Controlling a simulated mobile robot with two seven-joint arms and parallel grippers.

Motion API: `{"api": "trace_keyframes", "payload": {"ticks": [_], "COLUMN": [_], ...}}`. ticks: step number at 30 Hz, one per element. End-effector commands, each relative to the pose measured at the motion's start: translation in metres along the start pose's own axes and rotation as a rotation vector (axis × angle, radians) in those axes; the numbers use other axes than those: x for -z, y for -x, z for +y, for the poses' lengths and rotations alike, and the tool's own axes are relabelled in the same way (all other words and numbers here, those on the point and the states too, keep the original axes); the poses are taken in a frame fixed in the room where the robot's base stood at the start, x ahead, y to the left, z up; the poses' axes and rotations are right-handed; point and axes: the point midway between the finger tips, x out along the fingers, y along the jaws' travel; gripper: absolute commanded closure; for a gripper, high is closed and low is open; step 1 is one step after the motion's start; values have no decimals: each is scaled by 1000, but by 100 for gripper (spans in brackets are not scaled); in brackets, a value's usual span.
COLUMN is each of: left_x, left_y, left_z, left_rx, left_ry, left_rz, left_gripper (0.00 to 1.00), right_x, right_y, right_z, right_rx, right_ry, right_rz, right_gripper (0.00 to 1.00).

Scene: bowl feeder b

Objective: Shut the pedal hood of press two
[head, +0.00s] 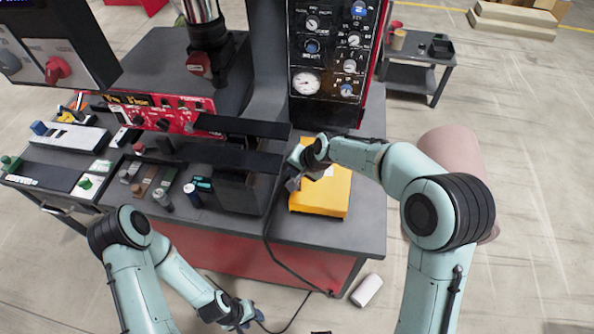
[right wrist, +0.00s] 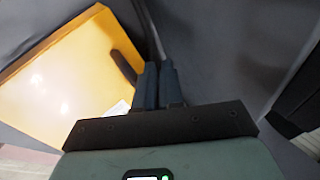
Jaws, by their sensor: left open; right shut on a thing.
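A yellow box-like hood (head: 322,196) sits on the grey bench near its front right corner; I take it for the pedal hood. It also shows in the right wrist view (right wrist: 60,75), with a dark bar along its near edge. My right gripper (head: 291,184) is at the hood's left side. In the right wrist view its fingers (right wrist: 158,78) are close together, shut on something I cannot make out. A dark cable runs close by them. My left gripper (head: 246,318) is open and low, in front of the bench. The pedal itself is hidden.
A black cable (head: 268,240) hangs over the bench front to the floor. A control panel (head: 330,60) with gauges stands behind the hood. Tools and small parts crowd the bench's left. A pink cylinder (head: 450,150) and a white roll (head: 366,290) are on the floor.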

Motion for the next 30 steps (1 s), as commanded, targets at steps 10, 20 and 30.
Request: {"api": "trace_keyframes", "payload": {"ticks": [10, 20, 30], "left_x": [-3, -4, -5], "left_y": [-4, -7, -8], "left_z": [-2, -4, -5], "left_rx": [1, 2, 2], "left_ry": [1, 2, 2], "left_rz": [-4, -7, -8], "left_gripper": [57, 57, 57], "right_x": [-22, -20, -12], "right_y": [-24, 6, 94], "right_z": [10, 10, 8], "right_rx": [-27, -19, 5], "right_ry": [4, 4, 2], "right_rz": [-49, -38, -3], "right_gripper": [100, 100, 100]}}
